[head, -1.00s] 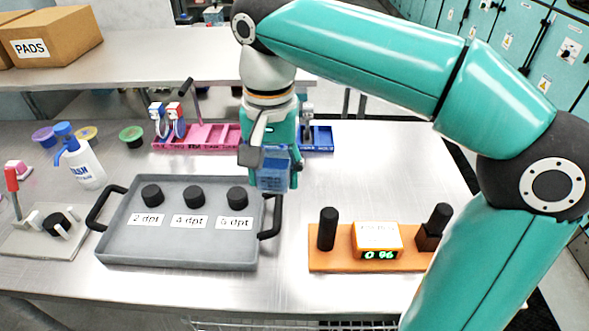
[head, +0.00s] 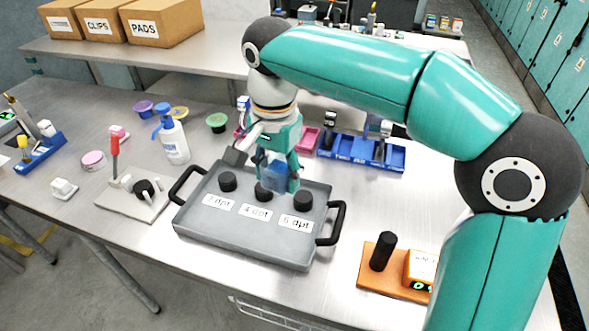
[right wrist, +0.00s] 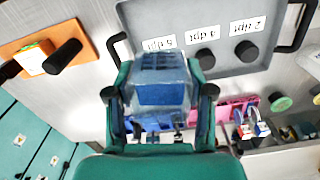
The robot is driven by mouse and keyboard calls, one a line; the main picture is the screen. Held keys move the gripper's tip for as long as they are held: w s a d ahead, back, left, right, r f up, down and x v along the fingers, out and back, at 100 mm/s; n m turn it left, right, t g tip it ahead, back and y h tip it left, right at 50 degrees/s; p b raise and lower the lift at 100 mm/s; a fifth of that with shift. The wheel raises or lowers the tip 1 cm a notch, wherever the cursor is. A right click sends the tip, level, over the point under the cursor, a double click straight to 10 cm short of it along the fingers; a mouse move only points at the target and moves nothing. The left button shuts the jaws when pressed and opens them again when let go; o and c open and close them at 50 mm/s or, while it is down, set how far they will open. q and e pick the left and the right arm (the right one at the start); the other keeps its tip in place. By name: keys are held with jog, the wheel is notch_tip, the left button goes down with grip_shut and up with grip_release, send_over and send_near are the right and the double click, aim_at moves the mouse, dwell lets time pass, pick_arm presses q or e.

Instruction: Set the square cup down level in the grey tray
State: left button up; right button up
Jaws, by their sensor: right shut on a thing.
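The square cup (head: 277,176) is clear with blue in it. My right gripper (head: 278,165) is shut on it, and it also shows between the fingers in the right wrist view (right wrist: 160,82). In the head view the cup is in front of the back part of the grey tray (head: 240,238), between the middle and right black knobs, and looks roughly upright. It seems held above the tray; the exact gap is hard to tell. The tray also shows in the right wrist view (right wrist: 205,65), with the cup overlapping its edge by the third label. My left gripper is not in view.
Black knobs (head: 228,181) stand in the tray behind labels 2, 4 and 6 dpt. Black handles (head: 333,222) rise at its ends. An orange base with a black post (head: 381,251) stands to the right, a white bottle (head: 174,143) behind left. A blue rack (head: 375,153) stands behind.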

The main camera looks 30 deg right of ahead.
jog(key=p, duration=0.7)
send_over(246, 231)
jog(key=shift+m, duration=0.4)
notch_tip(246, 231, down, 18)
jog(key=b, duration=1.4)
jog(key=shift+f+b, duration=0.15)
jog(key=shift+b, duration=0.15)
jog(key=shift+f+b, duration=0.35)
jog(key=shift+f, duration=0.15)
jog(key=o, duration=1.1)
jog(key=shift+r, duration=0.15)
notch_tip(246, 231, up, 12)
jog(key=shift+f, duration=0.2)
